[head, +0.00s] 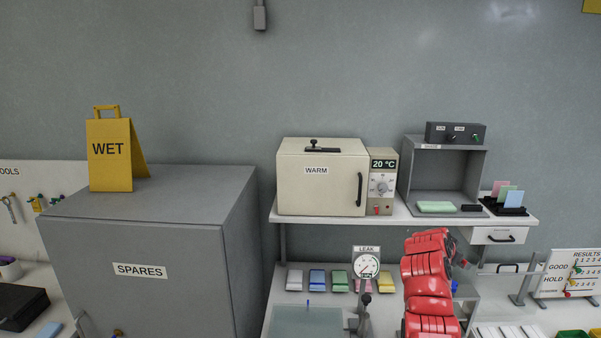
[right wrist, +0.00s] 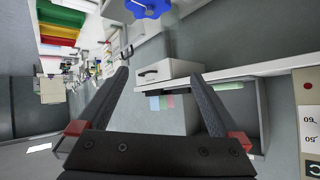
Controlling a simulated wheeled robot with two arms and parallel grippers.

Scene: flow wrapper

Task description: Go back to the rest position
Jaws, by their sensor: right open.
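My right gripper (right wrist: 160,74) is open in the right wrist view. Its two dark fingers are spread wide with nothing between them. In that turned view it points towards the white drawer (right wrist: 168,71) under the shelf and the coloured cards (right wrist: 160,103), with a gap I cannot judge. In the head view my red right arm rises at the lower right, in front of the shelf and bench, and hides what is behind it. The gripper itself is mostly hidden there. My left gripper is in neither view.
The shelf (head: 398,212) carries a WARM oven (head: 310,185) and a grey open-fronted box (head: 458,170) with a green pack (head: 436,207). A leak gauge (head: 367,265) stands below. A SPARES cabinet (head: 200,285) with a WET sign (head: 110,165) stands left. A results board (head: 572,272) stands right.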

